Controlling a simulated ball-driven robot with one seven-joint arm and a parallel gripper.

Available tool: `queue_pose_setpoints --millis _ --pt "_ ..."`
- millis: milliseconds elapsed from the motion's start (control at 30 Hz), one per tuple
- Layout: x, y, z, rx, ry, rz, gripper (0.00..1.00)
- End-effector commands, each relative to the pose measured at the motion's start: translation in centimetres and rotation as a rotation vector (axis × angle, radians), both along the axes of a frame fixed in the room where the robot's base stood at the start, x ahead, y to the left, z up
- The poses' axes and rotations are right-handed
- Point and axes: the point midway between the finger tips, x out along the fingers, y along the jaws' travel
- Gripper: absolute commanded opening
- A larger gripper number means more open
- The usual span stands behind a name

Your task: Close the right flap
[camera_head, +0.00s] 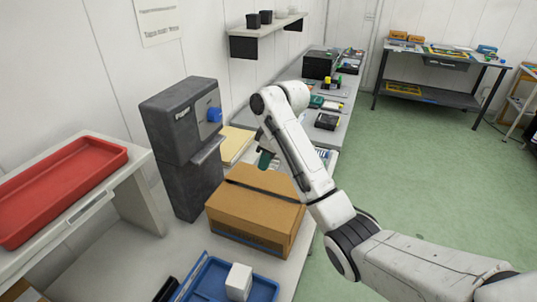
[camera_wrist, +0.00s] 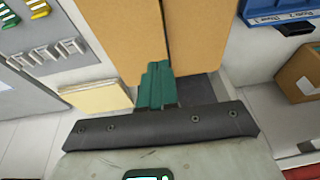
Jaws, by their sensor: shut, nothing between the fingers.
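A brown cardboard box (camera_head: 255,220) stands on the bench, in the middle of the head view. Its two top flaps lie nearly flat, with a narrow dark gap between them. In the wrist view the left flap (camera_wrist: 115,32) and the right flap (camera_wrist: 200,35) fill the upper middle, split by that gap. My gripper (camera_head: 264,161) has green fingers and is just beyond the box's far side in the head view. In the wrist view the shut, empty fingers (camera_wrist: 158,68) overlap the flaps' near edge by the gap. I cannot tell whether they touch. The box's inside is hidden.
A dark grey dispenser (camera_head: 185,140) stands left of the box. A blue tray (camera_head: 215,280) with a white block (camera_head: 239,281) is in front. A red tray (camera_head: 60,190) sits on a raised shelf at left. Folders (camera_head: 235,145) lie behind the box. The green floor at right is clear.

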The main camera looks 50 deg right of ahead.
Motion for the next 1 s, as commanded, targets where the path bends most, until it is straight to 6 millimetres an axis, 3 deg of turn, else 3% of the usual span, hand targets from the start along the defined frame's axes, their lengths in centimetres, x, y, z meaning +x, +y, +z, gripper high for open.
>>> queue_pose_setpoints --millis 200,400,867,1000 --pt "0.5 0.5 -3.6 0.002 0.002 -0.001 0.0" --pt "0.5 0.7 -5.7 0.0 -0.001 -0.002 0.0" --pt "0.5 0.8 -6.3 -0.001 -0.003 -0.001 0.0" --pt "1.7 0.9 -7.0 -0.028 -0.01 0.002 0.0"
